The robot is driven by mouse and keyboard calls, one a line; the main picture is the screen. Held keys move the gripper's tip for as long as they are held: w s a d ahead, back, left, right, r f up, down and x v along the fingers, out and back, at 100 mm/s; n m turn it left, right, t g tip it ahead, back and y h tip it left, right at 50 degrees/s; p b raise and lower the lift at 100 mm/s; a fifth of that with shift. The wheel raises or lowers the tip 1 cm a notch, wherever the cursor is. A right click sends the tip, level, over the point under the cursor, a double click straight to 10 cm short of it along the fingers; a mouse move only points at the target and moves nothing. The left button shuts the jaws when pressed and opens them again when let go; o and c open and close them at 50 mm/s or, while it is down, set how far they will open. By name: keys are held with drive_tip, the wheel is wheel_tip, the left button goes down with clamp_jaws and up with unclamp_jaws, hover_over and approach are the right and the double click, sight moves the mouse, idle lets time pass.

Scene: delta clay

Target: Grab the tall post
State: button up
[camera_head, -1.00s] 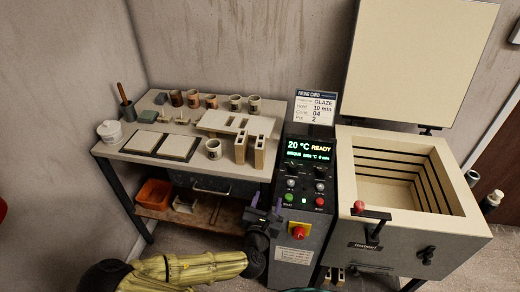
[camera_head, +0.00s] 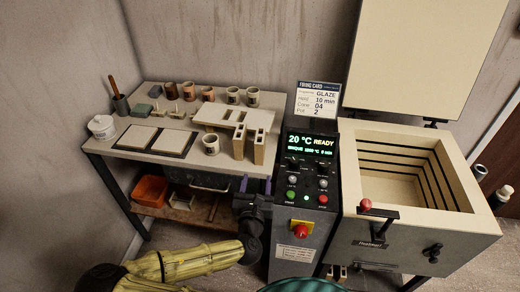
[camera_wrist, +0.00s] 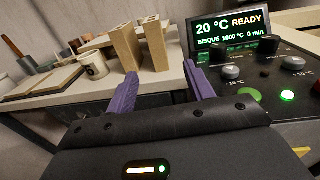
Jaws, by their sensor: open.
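Two tan upright posts stand side by side near the right front of the worktable: a left post (camera_head: 239,144) and a right post (camera_head: 259,150). They look about equally tall. Both also show in the wrist view, the left post (camera_wrist: 125,46) and the right post (camera_wrist: 156,46), with a narrow gap between them. My gripper (camera_head: 255,185) is in front of the table's front edge, below the posts. Its purple fingers (camera_wrist: 160,70) are apart with nothing between them, and the posts are beyond the tips, apart from them.
A cream cup (camera_head: 211,144) stands left of the posts. A slotted pale shelf (camera_head: 212,115) lies behind them. The control box (camera_head: 309,170) rises close to the right of my gripper, beside the open kiln (camera_head: 372,140). Flat tiles (camera_head: 137,136) lie further left.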

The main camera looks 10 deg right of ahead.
sight(261, 155)
drive_tip(key=b+x, duration=0.4)
drive_tip(key=x, duration=0.6)
drive_tip(key=shift+w+d, duration=0.2)
drive_tip(key=shift+w, duration=0.1)
drive_tip(key=shift+w+d, duration=0.1)
drive_tip(key=shift+w, duration=0.35)
drive_tip(key=x, duration=0.5)
drive_tip(key=shift+w+a+r, duration=0.15)
drive_tip(key=shift+w+a, duration=0.05)
drive_tip(key=shift+a, duration=0.05)
clamp_jaws()
